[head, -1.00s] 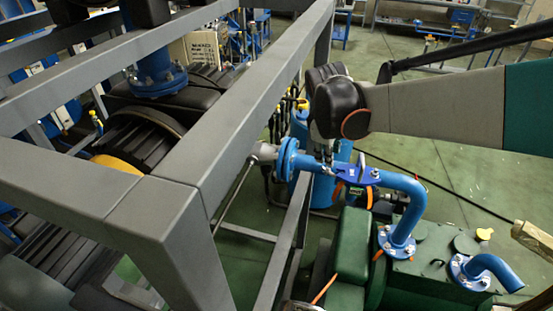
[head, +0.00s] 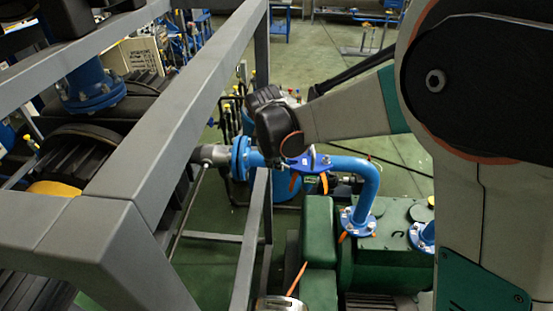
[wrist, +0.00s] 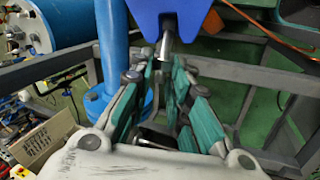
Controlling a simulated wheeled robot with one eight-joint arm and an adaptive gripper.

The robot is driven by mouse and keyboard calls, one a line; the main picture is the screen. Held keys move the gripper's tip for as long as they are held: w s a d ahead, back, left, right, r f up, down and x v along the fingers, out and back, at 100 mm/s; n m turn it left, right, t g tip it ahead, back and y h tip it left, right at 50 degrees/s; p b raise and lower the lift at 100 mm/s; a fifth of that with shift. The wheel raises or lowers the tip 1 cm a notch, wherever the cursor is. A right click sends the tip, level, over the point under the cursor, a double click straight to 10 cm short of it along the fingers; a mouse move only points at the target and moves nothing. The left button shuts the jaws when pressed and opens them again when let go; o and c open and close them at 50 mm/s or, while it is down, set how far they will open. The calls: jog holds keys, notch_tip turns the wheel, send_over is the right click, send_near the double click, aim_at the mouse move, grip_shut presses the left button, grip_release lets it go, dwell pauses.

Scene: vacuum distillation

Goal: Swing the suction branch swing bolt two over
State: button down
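A swing bolt (wrist: 164,50) shows in the wrist view as a short metal rod with a dark part, hanging between two blue lugs (wrist: 193,18). In the head view a blue clamp piece (head: 308,162) sits on the blue suction branch pipe, but I cannot pick out the bolt there. My gripper (wrist: 158,68) has its teal-padded fingers apart, with a gap between them. The bolt's end is just beyond the fingertips, in line with the gap. I cannot tell whether they touch. In the head view my dark wrist hides the fingers above the pipe.
A blue flange (head: 240,158) joins the pipe at left, beside a grey steel frame (head: 190,110). The pipe bends down at right to a green machine (head: 390,250). A blue vertical pipe (wrist: 112,50) stands close left of my fingers in the wrist view.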

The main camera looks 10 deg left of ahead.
jog(key=shift+d+r+y+b, duration=0.3)
jog(key=shift+d+y, duration=0.05)
jog(key=shift+y, duration=0.45)
jog(key=c, duration=1.7)
grip_release()
jog(key=shift+r, duration=0.1)
jog(key=shift+v, duration=3.75)
jog(key=shift+c, duration=0.5)
